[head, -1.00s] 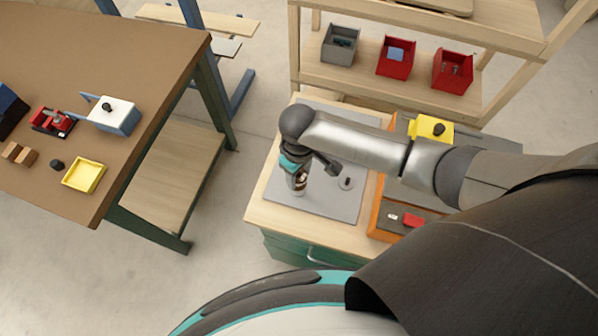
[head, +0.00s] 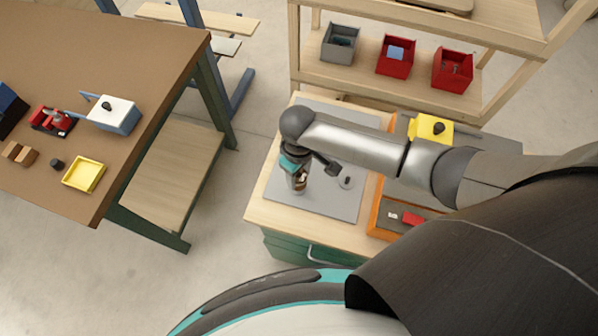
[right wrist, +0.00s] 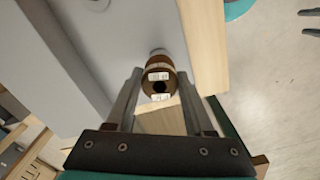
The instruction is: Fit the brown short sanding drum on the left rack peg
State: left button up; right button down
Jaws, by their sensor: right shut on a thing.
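The brown short sanding drum (right wrist: 160,82) is held between the fingers of my right gripper (right wrist: 159,98). It has pale label patches and a dark hole in the end facing the right wrist camera. In the head view my right gripper (head: 298,183) points down over the left part of the grey plate (head: 325,207), with the drum just showing. A grey rounded piece shows at the drum's far end in the right wrist view; I cannot tell whether the drum is around a peg. A pale round base with a dark centre (head: 346,182) stands to the right of the gripper.
An orange-edged tray (head: 374,222) with small red and white pieces lies right of the plate. A yellow box (head: 431,128) stands behind my forearm. Shelf bins (head: 395,58) are at the back. Two dark finger-like shapes (right wrist: 310,22) at the wrist view's edge are unclear.

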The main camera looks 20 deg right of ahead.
jog(key=shift+f+b, duration=0.9)
jog(key=shift+f, duration=0.7)
grip_release()
dwell(0.3)
jog(key=shift+r, duration=0.15)
notch_tip(320, 180, up, 7)
jog(key=p, duration=0.8)
jog(key=shift+s, duration=0.1)
dwell(0.7)
